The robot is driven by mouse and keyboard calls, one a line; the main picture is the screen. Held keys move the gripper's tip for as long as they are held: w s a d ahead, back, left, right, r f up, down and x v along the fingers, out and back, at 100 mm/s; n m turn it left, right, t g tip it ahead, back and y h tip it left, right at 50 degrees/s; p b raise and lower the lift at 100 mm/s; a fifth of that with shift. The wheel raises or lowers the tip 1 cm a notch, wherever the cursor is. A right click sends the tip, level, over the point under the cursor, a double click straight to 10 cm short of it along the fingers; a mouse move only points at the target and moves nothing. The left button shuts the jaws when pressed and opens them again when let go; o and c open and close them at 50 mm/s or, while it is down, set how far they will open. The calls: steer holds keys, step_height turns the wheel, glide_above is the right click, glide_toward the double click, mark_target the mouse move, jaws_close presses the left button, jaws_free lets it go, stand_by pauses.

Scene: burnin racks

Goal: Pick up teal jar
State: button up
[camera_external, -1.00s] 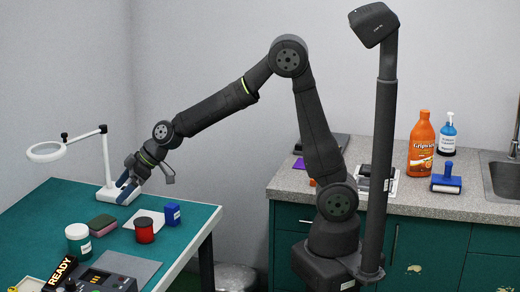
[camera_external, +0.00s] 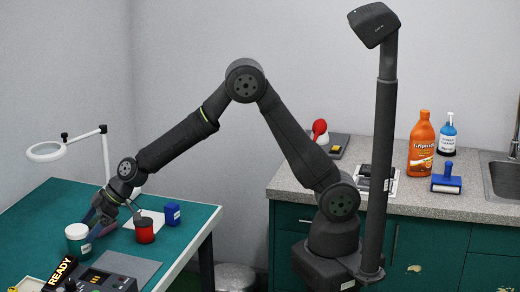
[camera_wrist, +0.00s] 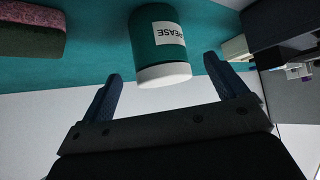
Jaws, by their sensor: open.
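The teal jar (camera_external: 77,241) with a white lid stands upright on the green table, at the lower left of the external view. In the wrist view the jar (camera_wrist: 158,32) is at top centre, with its white lid towards me and a label that reads upside down. My gripper (camera_external: 95,228) is low over the table, just right of the jar in the external view. In the wrist view my gripper (camera_wrist: 165,75) is open and empty. The lid lies ahead of the gap between its fingers; I see no finger closed on the jar.
A pink-and-green sponge (camera_wrist: 30,25) lies left of the jar in the wrist view. A READY sign (camera_external: 62,270) and a control box (camera_external: 98,281) are in front. A magnifier lamp (camera_external: 47,151) stands behind.

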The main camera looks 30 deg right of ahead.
mark_target(78, 240)
steer(key=shift+x, duration=3)
steer(key=shift+c, duration=0.2)
steer(key=c, duration=1.1)
